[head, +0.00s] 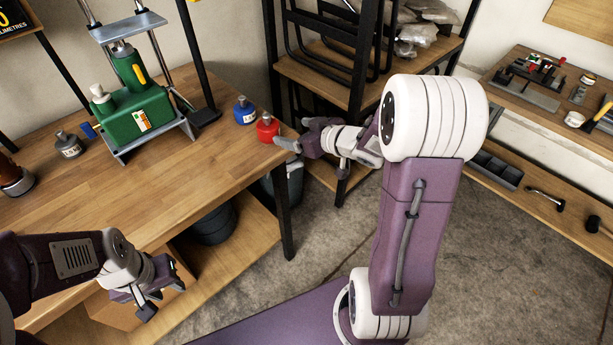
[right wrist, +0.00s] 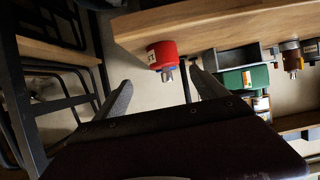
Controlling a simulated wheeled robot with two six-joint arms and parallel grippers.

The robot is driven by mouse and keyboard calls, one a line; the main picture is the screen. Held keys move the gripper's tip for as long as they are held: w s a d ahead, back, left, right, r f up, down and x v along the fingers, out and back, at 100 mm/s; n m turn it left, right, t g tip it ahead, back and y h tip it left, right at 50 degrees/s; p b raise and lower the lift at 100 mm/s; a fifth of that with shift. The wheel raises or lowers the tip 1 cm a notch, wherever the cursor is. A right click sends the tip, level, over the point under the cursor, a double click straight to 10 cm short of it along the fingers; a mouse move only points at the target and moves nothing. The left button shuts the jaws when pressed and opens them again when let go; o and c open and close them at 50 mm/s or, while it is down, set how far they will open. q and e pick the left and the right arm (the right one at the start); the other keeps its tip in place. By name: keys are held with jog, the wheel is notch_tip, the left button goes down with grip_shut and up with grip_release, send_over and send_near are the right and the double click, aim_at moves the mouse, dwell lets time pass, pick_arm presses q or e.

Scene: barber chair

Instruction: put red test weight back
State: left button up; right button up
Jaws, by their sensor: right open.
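The red test weight (head: 267,127) stands upright at the right corner of the wooden table (head: 190,165), its knob on top. In the right wrist view, which is upside down, the red test weight (right wrist: 163,58) shows a pale label and a metal knob. My right gripper (head: 300,136) is open and empty, just right of the weight. Its two fingers (right wrist: 163,92) are spread, with the weight ahead of the gap and apart from them. My left gripper (head: 160,288) is low in front of the table, away from the weight; its jaw state is unclear.
A blue weight (head: 245,111) stands just left of the red one, and a grey weight (head: 68,146) further left. A green press-like machine (head: 138,115) stands at the back. A black shelf rack (head: 362,80) is behind my right arm. The front tabletop is clear.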

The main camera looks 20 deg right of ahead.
jog(key=s+f+m+g+h, duration=0.4)
jog(key=s+f+g+h, duration=0.2)
jog(key=s+f, duration=0.35)
jog(key=s+a+f+g+y, duration=0.1)
jog(key=s+a+g, duration=0.15)
jog(key=s, duration=0.45)
jog(key=s+a+f+g, duration=0.2)
jog(key=s+g, duration=0.1)
jog(key=s, duration=0.3)
notch_tip(320, 180, up, 9)
jog(key=p, duration=0.8)
jog(key=shift+m+p, duration=0.3)
